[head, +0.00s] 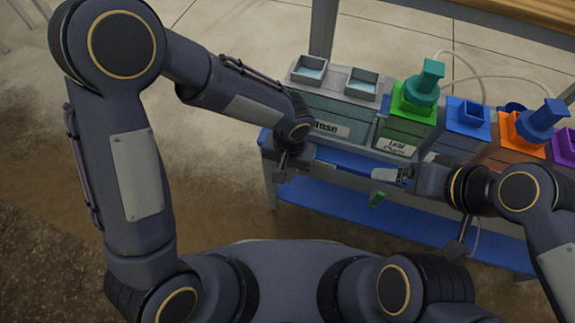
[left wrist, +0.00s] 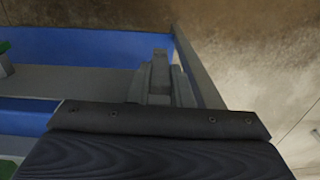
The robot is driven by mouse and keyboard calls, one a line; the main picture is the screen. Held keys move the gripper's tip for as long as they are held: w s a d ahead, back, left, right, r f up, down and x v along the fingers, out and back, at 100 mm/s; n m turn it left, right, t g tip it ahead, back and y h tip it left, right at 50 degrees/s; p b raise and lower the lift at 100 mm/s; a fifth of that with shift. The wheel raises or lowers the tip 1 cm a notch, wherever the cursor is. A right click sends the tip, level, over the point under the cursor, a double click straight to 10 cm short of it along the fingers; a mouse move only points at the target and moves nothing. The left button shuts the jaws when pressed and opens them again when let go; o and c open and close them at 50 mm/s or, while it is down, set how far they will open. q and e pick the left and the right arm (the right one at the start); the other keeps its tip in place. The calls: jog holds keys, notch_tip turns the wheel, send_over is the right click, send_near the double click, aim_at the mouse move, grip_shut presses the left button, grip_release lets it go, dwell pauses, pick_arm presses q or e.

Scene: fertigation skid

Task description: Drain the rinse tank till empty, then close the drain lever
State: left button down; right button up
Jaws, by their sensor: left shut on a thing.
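The rinse tank (head: 341,108) is the grey tank at the left end of the row in the head view. Its label is partly covered by my left arm, with "inse" readable. Its top has two square openings, pale blue inside. My left gripper (head: 287,172) is at the tank's lower left front, shut on what appears to be the drain lever. The lever is hidden in the head view. The left wrist view shows grey gripper fingers (left wrist: 160,78) close together, and the lever cannot be made out. My right gripper (head: 388,174) is in front of the skid; its jaw opening is unclear.
The blue skid shelf (head: 400,222) runs below the tanks. A green fitting (head: 377,199) hangs below my right gripper. Green (head: 412,103), blue (head: 467,116) and orange (head: 522,131) topped tanks stand to the right. Bare floor lies left of the skid.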

pick_arm(q)
jog(key=shift+s+d+f+t+y+b, duration=0.15)
jog(key=shift+d+t+y+b, duration=0.3)
jog(key=shift+y, duration=0.6)
jog(key=shift+s+d+f+t+y+b, duration=0.25)
jog(key=shift+d+y, duration=0.3)
jog(key=shift+y, duration=0.45)
jog(key=shift+s+d+f+t+y+b, duration=0.15)
jog(key=shift+d+t+y, duration=0.3)
jog(key=shift+y, duration=0.6)
jog(key=shift+d, duration=0.1)
jog(key=c, duration=1.3)
grip_release()
jog(key=shift+p+v, duration=1.3)
jog(key=shift+v, duration=2.6)
